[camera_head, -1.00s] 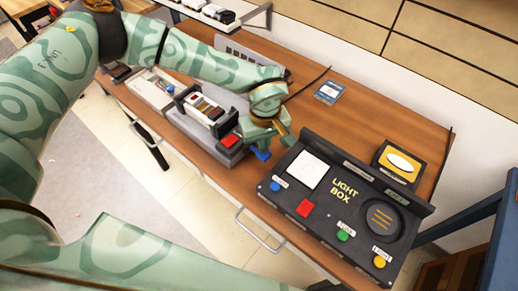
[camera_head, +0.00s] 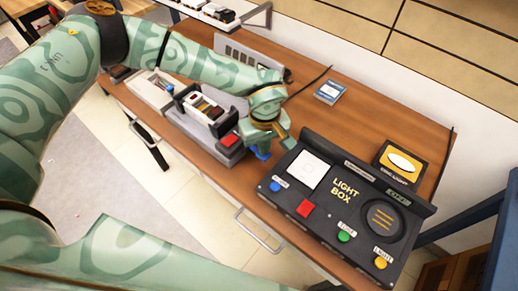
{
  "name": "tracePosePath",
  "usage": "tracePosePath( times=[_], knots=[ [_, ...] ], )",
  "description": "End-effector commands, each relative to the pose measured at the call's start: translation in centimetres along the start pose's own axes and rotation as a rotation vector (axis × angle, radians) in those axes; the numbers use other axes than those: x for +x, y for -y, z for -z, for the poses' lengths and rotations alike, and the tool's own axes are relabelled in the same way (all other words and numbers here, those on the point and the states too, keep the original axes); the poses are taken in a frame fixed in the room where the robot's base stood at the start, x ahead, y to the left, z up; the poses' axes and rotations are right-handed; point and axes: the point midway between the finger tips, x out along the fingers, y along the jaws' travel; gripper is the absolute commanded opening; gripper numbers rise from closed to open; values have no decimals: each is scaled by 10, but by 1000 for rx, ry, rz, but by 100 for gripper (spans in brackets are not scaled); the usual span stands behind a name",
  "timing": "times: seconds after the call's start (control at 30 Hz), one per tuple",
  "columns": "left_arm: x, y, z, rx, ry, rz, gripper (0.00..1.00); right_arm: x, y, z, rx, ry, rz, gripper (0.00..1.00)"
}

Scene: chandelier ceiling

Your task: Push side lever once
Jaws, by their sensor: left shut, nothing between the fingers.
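A grey machine (camera_head: 222,152) with a slotted white-and-black holder (camera_head: 208,110) and a red button (camera_head: 229,140) stands on the wooden desk. A small blue piece (camera_head: 260,154) that looks like a lever shows at the machine's right side, low beside my gripper. My left gripper (camera_head: 268,143) is shut and empty, right above and against the blue piece in the picture. I cannot tell whether they touch. The gripper hides part of the piece and of the machine's right end. My right gripper is out of view.
A black light box (camera_head: 345,202) with blue, red, green and yellow buttons stands just right of the gripper.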

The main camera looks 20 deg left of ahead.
Motion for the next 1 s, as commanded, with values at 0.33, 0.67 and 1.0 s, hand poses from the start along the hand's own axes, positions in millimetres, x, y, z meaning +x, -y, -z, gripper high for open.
tracePosePath(
  times=[0.33, 0.67, 1.0],
  knots=[
    [8, 0, 0, 0, 0, 0, 0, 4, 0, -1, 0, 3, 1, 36],
    [15, 0, 0, 0, -1, 1, 0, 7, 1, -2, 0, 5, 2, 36],
    [10, 0, 1, -1, -2, 0, 0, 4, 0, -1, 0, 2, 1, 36]
  ],
)
